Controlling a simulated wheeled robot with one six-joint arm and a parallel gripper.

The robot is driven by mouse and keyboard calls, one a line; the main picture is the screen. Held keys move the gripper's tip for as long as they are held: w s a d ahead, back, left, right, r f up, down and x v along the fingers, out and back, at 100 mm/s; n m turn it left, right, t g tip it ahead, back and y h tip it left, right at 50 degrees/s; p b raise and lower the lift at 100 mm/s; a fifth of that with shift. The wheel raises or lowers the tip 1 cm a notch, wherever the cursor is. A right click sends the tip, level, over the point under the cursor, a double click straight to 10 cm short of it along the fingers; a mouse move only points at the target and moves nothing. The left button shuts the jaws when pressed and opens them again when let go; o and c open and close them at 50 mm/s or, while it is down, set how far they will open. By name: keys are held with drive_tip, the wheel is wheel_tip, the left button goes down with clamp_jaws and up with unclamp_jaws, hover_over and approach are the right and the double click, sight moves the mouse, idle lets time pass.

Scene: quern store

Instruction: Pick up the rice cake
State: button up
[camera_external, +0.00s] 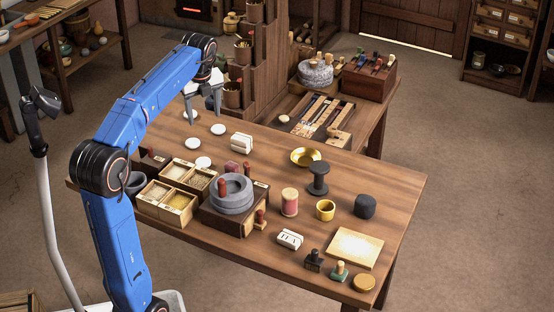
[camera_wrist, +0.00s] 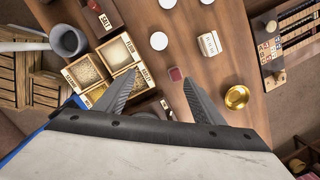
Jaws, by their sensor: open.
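Several flat white round discs lie apart on the table's back left part; one (camera_external: 218,129) is near my gripper and another (camera_external: 203,162) lies nearer the boxes. In the wrist view one white disc (camera_wrist: 159,40) lies beyond my fingertips, with others at the top edge. A small pale round thing (camera_external: 284,118) sits on the lower table behind. I cannot tell for certain which of these is the rice cake. My gripper (camera_external: 203,112) is open and empty, pointing down above the table's back left part. In the wrist view its fingers (camera_wrist: 160,78) are wide apart.
Grain boxes (camera_external: 178,201) and a grey stone quern (camera_external: 231,194) stand front left. A white block (camera_external: 241,141), brass dish (camera_external: 306,157) and black spool (camera_external: 318,178) stand further right. A tall wooden stepped stand (camera_external: 256,60) rises behind my gripper.

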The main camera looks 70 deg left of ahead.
drive_tip(key=s+a+f+m, duration=0.1)
drive_tip(key=s+a, duration=0.1)
drive_tip(key=a, duration=0.3)
approach(203, 160)
drive_tip(key=shift+s+a+f, duration=0.1)
drive_tip(key=shift+s+f, duration=0.05)
drive_tip(key=shift+f, duration=0.4)
drive_tip(key=shift+s+a+f, duration=0.15)
drive_tip(key=shift+f, duration=0.4)
drive_tip(key=shift+w+a+f, duration=0.15)
drive_tip(key=shift+f, duration=0.85)
drive_tip(key=shift+w+a+f, duration=0.1)
drive_tip(key=shift+a+f, duration=0.05)
drive_tip(key=shift+f, duration=0.85)
drive_tip(key=shift+w+a+f, duration=0.15)
drive_tip(key=shift+a+f, duration=0.05)
drive_tip(key=shift+f, duration=0.8)
drive_tip(key=c, duration=1.2)
